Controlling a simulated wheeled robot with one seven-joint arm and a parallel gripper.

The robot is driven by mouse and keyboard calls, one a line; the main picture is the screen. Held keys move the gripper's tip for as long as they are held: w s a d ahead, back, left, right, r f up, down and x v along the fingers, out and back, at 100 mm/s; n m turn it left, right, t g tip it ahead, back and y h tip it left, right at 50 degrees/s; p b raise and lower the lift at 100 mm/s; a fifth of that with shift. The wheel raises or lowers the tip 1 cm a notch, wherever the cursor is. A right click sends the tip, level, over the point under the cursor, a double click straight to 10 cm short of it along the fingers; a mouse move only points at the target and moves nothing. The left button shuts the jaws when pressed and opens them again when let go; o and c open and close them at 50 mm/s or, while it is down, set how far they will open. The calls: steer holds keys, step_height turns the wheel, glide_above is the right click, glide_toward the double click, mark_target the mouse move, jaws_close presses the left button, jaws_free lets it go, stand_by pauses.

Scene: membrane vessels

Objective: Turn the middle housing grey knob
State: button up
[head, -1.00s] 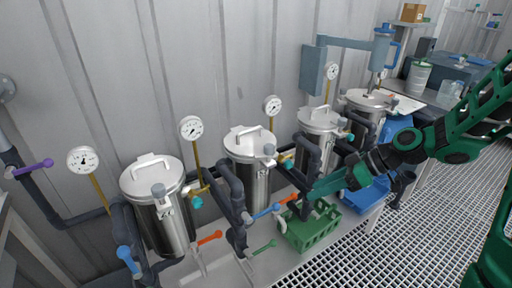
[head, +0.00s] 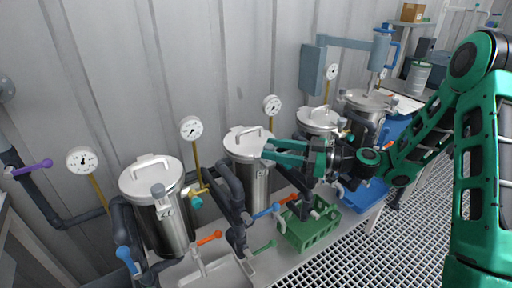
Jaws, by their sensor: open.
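Several steel housings with white handled lids stand in a row along the wall. The second housing from the left (head: 247,180), near the picture's middle, has a lid partly covered on its right by my gripper (head: 266,149). My gripper is open, its green fingers pointing left at that lid's right edge. The grey knob on that side is hidden or hard to tell behind the fingers; I cannot tell whether they touch it. The leftmost housing (head: 172,222) shows its own grey knob (head: 158,190). The third housing (head: 317,118) is partly behind my gripper.
White gauges (head: 191,128) stand on brass stems between housings. Dark pipes carry a blue lever (head: 268,211), an orange lever (head: 209,238) and a purple lever (head: 33,167). A green crate (head: 308,238) sits below my gripper, a blue crate (head: 365,197) to its right. Grating floor lies at right.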

steer(key=x, duration=0.6)
steer(key=c, duration=1.1)
